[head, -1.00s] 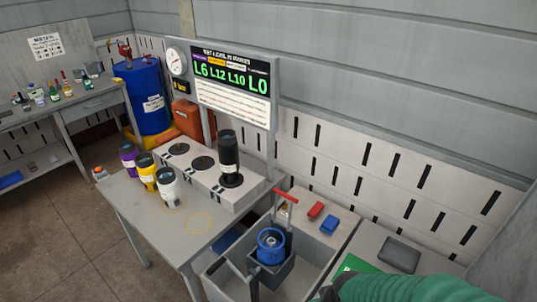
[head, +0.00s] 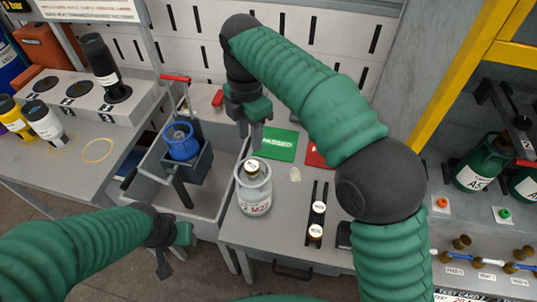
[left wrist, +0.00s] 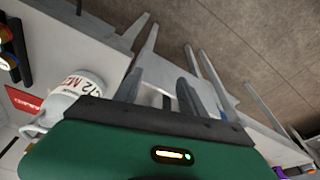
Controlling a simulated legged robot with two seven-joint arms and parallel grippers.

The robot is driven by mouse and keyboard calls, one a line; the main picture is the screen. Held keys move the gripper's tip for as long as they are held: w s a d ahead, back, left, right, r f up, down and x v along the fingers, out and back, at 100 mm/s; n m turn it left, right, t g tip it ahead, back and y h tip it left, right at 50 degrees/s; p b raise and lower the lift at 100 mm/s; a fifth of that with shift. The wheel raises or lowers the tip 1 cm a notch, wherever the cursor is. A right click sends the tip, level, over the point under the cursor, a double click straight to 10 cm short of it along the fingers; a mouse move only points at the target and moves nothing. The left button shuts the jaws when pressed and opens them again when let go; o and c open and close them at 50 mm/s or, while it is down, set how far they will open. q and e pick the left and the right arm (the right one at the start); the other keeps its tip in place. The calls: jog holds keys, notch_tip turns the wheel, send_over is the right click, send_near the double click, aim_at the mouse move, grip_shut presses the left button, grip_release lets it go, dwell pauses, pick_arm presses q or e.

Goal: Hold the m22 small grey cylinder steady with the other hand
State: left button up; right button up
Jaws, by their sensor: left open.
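The m22 small grey cylinder (head: 255,197) stands upright on the grey bench, with a red M22 label and a small labelled cap on top. It also shows at the left of the left wrist view (left wrist: 84,83). My right gripper (head: 250,146) points down just above and behind the cylinder; its finger gap is unclear, and I cannot tell whether it touches the cap. My left gripper (head: 174,256) is open and empty, left of and nearer than the cylinder, apart from it. In the left wrist view its spread fingers (left wrist: 161,80) have nothing between them.
A sink (head: 205,190) with a blue cylinder (head: 181,142) in a holder lies left of the bench. A green card (head: 279,144), a red card (head: 318,155) and a black rack (head: 312,222) with caps lie right of the cylinder. A yellow frame (head: 455,90) stands right.

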pick_arm(q)
jog(key=shift+o, duration=2.3)
jog(key=shift+w+a, duration=0.2)
jog(key=shift+w, duration=0.1)
jog(key=o, duration=0.6)
jog(key=w+a+f+m+t, duration=0.2)
jog(key=w+a+m+t, duration=0.1)
jog(key=w, duration=0.7)
jog(key=shift+w+a+t, duration=0.15)
jog(key=shift+a+t, duration=0.15)
jog(key=shift+a, duration=0.5)
jog(key=w+d+f+m+t+h, duration=0.2)
jog(key=w+m+t+h, duration=0.15)
jog(key=w, duration=0.35)
jog(key=m+g+h, duration=0.2)
jog(key=m+h, duration=0.4)
jog(key=h, duration=0.7)
send_near(253, 180)
jog(key=shift+t+y, duration=0.25)
jog(key=w+d, duration=0.2)
jog(key=d, duration=0.1)
jog(key=w+d+f, duration=0.1)
jog(key=w+d, duration=0.1)
jog(key=d, duration=0.1)
jog(key=w+d+f, duration=0.1)
jog(key=w+d, duration=0.1)
jog(key=d, duration=0.1)
jog(key=shift+f, duration=0.25)
